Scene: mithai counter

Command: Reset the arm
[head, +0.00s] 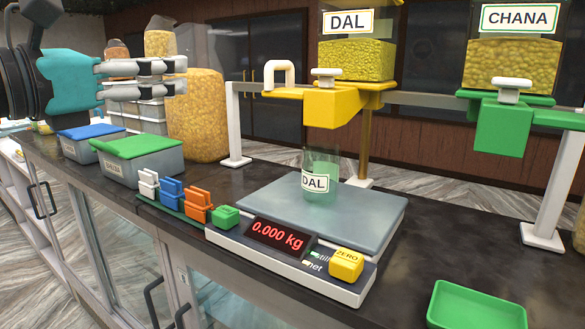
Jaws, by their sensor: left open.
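My left gripper (180,78) is at the upper left, its grey fingers pointing right. It is open and empty, raised above the counter and in front of the tall jars. Part of the arm's teal and black wrist shows at the left edge. My right gripper is not in view. A clear cup with a DAL label (315,181) stands upright on the scale (370,215), well to the right of and below the left gripper. The scale display (277,236) reads 0.000 kg.
A yellow DAL dispenser (335,104) and a green CHANA dispenser (503,128) hang on a rail. Lidded boxes, one blue (90,131) and one green (137,147), stand below the left gripper. Small coloured blocks (172,191) line the front. A green tray (476,309) lies at lower right.

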